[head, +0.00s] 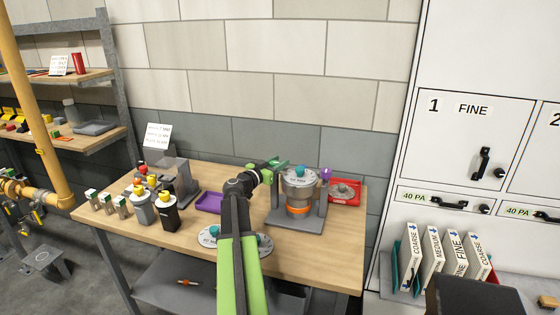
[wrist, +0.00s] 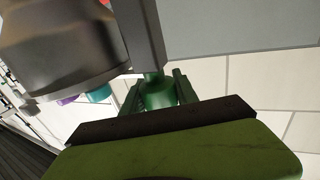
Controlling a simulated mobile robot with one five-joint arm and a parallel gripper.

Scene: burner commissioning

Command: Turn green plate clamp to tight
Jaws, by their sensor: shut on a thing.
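The green plate clamp (wrist: 159,96) is a dark green knob on a short stem, seen in the wrist view at the side of a grey upright. In the head view it shows only as a small green part (head: 282,161) at the left of the burner stand (head: 318,212). My gripper (wrist: 158,88) is shut on the clamp, with one finger on each side of it. The clamp's marking, tight or loose, cannot be read.
The metal burner body (head: 299,187) sits in the stand close to my gripper. A red tray (head: 345,191) is on its right and a purple tray (head: 209,203) on its left. Canisters (head: 143,208) stand on the left of the bench (head: 195,254). The block wall is behind.

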